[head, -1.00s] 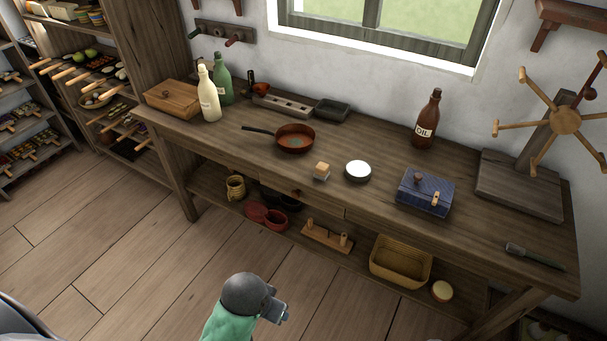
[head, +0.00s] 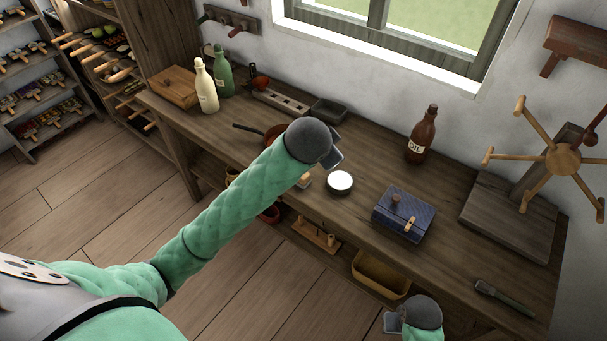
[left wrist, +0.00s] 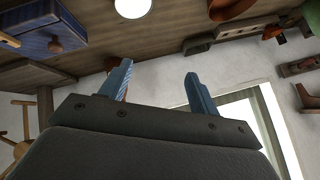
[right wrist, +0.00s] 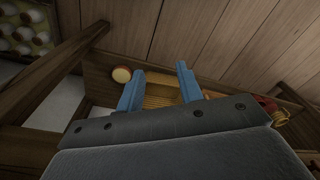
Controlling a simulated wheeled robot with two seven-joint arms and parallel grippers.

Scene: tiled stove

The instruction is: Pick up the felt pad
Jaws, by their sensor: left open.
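A small block, pale on top with a tan side, which looks like the felt pad (head: 305,182), sits near the workbench's front edge. My left gripper mostly hides it in the head view. I cannot make it out in the left wrist view. My left gripper (head: 333,150) is open and empty above the bench, over the area just behind the block; its spread fingers show in the left wrist view (left wrist: 156,72). My right gripper (head: 393,322) is open and empty low in front of the bench; its fingers are apart in the right wrist view (right wrist: 160,72).
A round dark-sided tin with a white top (head: 340,182) stands right of the block. A blue box (head: 404,214), a brown oil bottle (head: 422,137) and a partly hidden pan (head: 275,132) share the bench (head: 460,258). A basket (head: 380,275) sits on the lower shelf.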

